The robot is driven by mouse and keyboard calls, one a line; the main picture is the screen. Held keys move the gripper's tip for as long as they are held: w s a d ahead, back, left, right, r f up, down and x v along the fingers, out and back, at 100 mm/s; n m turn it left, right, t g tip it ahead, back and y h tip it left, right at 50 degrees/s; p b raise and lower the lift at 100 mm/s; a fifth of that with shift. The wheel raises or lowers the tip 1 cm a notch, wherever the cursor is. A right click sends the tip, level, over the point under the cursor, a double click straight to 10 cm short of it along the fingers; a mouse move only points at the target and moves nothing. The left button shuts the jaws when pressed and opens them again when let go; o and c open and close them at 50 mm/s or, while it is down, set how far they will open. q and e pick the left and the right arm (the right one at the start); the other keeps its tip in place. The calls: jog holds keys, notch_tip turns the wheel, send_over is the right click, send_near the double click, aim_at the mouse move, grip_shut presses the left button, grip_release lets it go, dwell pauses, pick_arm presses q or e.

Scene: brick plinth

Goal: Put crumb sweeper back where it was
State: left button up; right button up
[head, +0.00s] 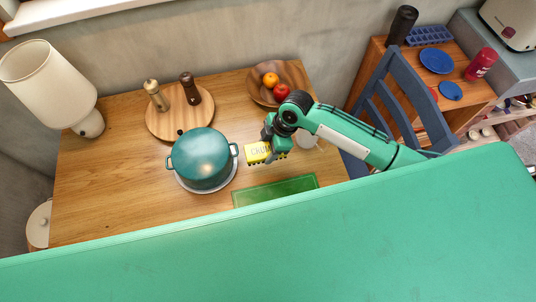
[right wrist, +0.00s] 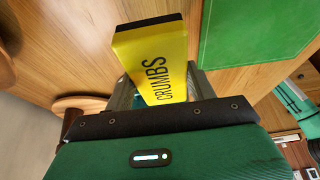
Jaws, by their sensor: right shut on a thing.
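The crumb sweeper (head: 258,153) is a yellow block with dark lettering and a dark edge. My right gripper (head: 268,148) is shut on it, above the wooden table between the teal pot and the green mat. In the right wrist view the sweeper (right wrist: 155,65) reads "CRUMBS" and sticks out from between the fingers (right wrist: 160,92). I cannot tell its exact height over the table. My left gripper is not in view.
A teal pot (head: 203,158) stands on a pale trivet left of the sweeper. A green mat (head: 275,191) lies in front. A round board (head: 168,125) holds two mills. A fruit bowl (head: 297,80) is behind. A lamp (head: 50,85) stands at the left, a blue chair (head: 385,95) at the right.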

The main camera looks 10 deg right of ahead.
aim_at(268, 152)
notch_tip(268, 152, down, 3)
jog(key=shift+f, duration=0.1)
notch_tip(268, 152, down, 3)
jog(key=shift+f+p, duration=0.1)
jog(key=shift+p, duration=0.35)
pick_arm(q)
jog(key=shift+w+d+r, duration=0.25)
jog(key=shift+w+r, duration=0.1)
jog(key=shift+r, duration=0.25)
pick_arm(e)
jog(key=shift+f, duration=0.25)
jog(key=shift+f, duration=0.15)
jog(key=o, duration=1)
jog(key=shift+c, duration=0.2)
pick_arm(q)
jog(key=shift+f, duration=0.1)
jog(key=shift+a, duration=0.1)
